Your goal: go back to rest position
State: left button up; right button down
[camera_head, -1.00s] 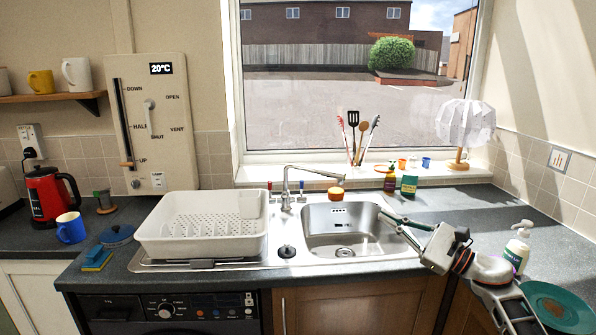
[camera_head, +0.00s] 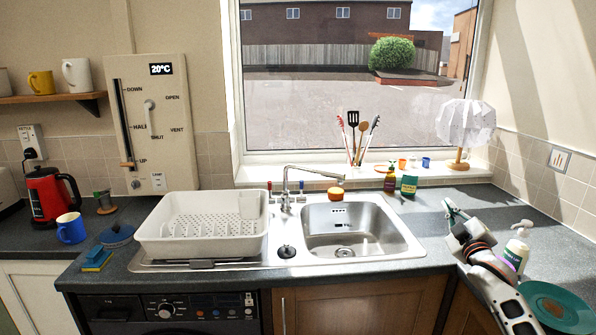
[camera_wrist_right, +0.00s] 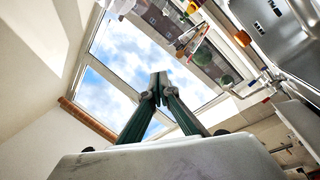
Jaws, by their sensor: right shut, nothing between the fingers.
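My right gripper (camera_head: 449,207) is over the worktop just right of the sink, its arm coming in from the lower right. In the right wrist view its two dark green fingers (camera_wrist_right: 158,84) meet at the tips, with nothing between them. The sink basin (camera_head: 350,232) stands to its left, and the gripper is clear of it. My left gripper shows in neither view.
A white soap pump bottle (camera_head: 515,252) and a green plate (camera_head: 555,308) lie close to my right arm. A white dish rack (camera_head: 203,244) stands left of the sink.

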jog(key=s+a+f+m+g+y, duration=0.1)
jog(key=s+a+f+g, duration=0.15)
jog(key=s+f, duration=0.45)
jog(key=s+a+f+m+g, duration=0.1)
jog(key=s+a+f+m, duration=0.2)
jog(key=f, duration=0.9)
jog(key=s+a+f+g+y, duration=0.1)
jog(key=s+a+f+g, duration=0.1)
jog(key=s+a+f, duration=0.5)
jog(key=s+a+f+g, duration=0.1)
jog(key=s+a+f, duration=0.2)
jog(key=s, duration=0.7)
jog(key=s+a+f+m+g+y, duration=0.1)
jog(key=s+a+f, duration=0.1)
jog(key=s+f, duration=0.6)
jog(key=s+a+f+g, duration=0.2)
jog(key=s+f, duration=0.4)
jog(key=s, duration=0.7)
jog(key=shift+a, duration=0.85)
